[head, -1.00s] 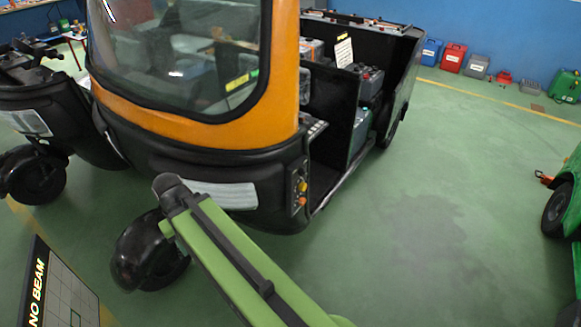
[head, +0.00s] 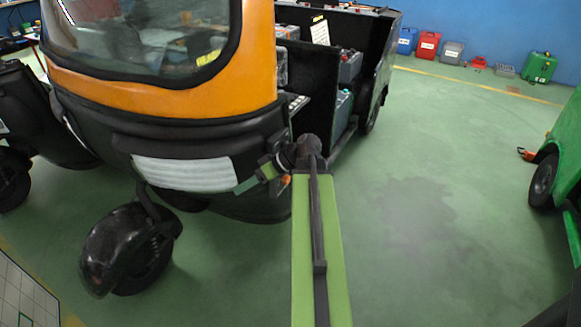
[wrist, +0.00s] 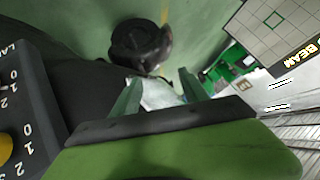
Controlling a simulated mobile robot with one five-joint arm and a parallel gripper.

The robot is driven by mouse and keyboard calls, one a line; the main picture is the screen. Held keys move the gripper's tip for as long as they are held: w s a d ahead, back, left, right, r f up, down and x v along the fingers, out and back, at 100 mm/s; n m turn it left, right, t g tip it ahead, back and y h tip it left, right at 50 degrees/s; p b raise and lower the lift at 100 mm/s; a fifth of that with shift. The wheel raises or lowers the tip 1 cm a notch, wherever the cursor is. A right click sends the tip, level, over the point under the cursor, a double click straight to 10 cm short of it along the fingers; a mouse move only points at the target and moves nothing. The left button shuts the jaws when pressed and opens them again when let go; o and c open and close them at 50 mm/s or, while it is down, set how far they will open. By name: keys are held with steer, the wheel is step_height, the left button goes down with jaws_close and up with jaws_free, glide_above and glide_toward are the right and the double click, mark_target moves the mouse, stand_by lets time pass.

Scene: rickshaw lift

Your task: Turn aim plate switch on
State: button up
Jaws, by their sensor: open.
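My gripper (head: 250,182) is open beside the rickshaw's black front, near its right corner. In the wrist view its two green fingers (wrist: 160,92) are apart with nothing held between them. A black switch panel (wrist: 25,105) shows at the left of the wrist view, with white 0, 1, 2 marks and a cut-off label starting "LA". A yellow knob (wrist: 4,148) on it is cut by the frame edge. In the head view my arm mostly hides this panel; an orange knob (head: 285,181) peeks out. I cannot make out which switch is labelled for the aim plate.
A grid board (head: 22,295) stands at the lower left; in the wrist view this board (wrist: 265,30) reads "BEAM". The rickshaw's front wheel (head: 130,250) is left of my arm. Green floor (head: 440,220) is clear to the right, up to a green vehicle (head: 560,150).

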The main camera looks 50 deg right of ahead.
steer(key=s+d+r+n+t+h+b, duration=0.15)
steer(key=s+d+t+b, duration=0.3)
steer(key=s+d, duration=0.6)
steer(key=s+d+r+n+t+h+b, duration=0.1)
steer(key=s+d+r+t+h+b, duration=0.15)
steer(key=s+d+t, duration=0.75)
steer(key=w+g, duration=0.4)
steer(key=w, duration=1.5)
steer(key=shift+w+a+r+y+b, duration=0.2)
steer(key=shift+a+y+b, duration=0.1)
steer(key=shift+a+y, duration=0.15)
steer(key=shift+g, duration=0.25)
